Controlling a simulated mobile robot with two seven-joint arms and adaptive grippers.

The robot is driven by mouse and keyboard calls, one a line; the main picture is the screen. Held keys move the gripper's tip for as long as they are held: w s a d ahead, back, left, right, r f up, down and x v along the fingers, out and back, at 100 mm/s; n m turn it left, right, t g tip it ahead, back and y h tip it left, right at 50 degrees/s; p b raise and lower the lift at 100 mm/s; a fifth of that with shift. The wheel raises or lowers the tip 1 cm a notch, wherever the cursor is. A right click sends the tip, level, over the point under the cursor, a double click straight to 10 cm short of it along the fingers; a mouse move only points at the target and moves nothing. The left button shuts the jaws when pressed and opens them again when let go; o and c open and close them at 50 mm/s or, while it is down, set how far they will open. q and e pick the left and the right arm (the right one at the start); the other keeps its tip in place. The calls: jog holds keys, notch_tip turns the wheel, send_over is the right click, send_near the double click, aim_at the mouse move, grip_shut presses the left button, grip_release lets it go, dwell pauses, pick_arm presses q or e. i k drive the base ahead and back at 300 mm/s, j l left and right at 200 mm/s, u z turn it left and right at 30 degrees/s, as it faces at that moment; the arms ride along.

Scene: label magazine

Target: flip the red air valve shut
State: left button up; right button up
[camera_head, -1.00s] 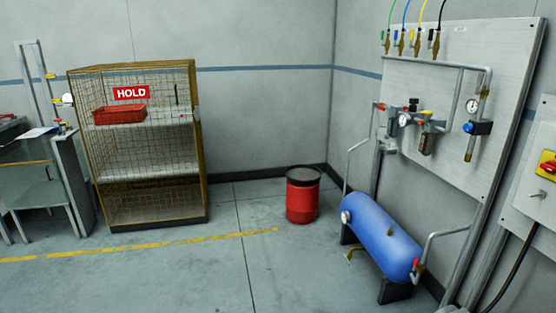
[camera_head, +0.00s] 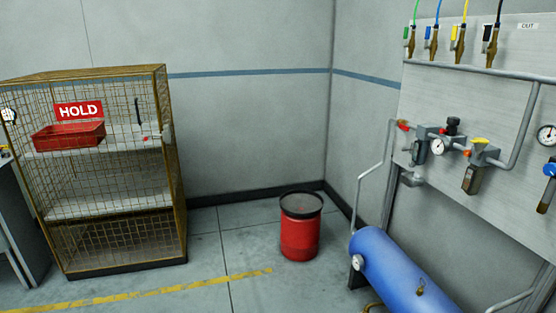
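A small red handle (camera_head: 403,126) sits on the pipe at the left end of the air unit (camera_head: 440,140) on the wall panel, at the right of the head view. It looks like a valve lever lying roughly along the pipe, but it is too small to tell its exact setting. Another small red part (camera_head: 466,153) shows beside the round gauge (camera_head: 438,147). A yellow-topped part (camera_head: 480,141) is to the right of it. Neither of my grippers is in view, and nothing touches the red handle.
A blue air tank (camera_head: 395,270) lies below the panel (camera_head: 450,90). A red drum (camera_head: 300,235) stands on the floor near the corner. A wire cage (camera_head: 176,180) with a HOLD sign (camera_head: 79,110) and red bin (camera_head: 68,135) is at left. Floor (camera_head: 235,295) ahead is open.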

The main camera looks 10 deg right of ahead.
aim_at(401, 126)
jog(key=i+z, duration=0.2)
jog(key=i, duration=0.25)
jog(key=i+j+z, duration=0.25)
jog(key=i, duration=0.25)
jog(key=i+j+z, duration=0.2)
jog(key=i, duration=0.25)
jog(key=i+j+z, duration=0.15)
jog(key=i+z, duration=0.2)
jog(key=i+j+z, duration=0.2)
jog(key=z, duration=0.15)
jog(key=i+j+z, duration=0.2)
jog(key=j+z, duration=0.15)
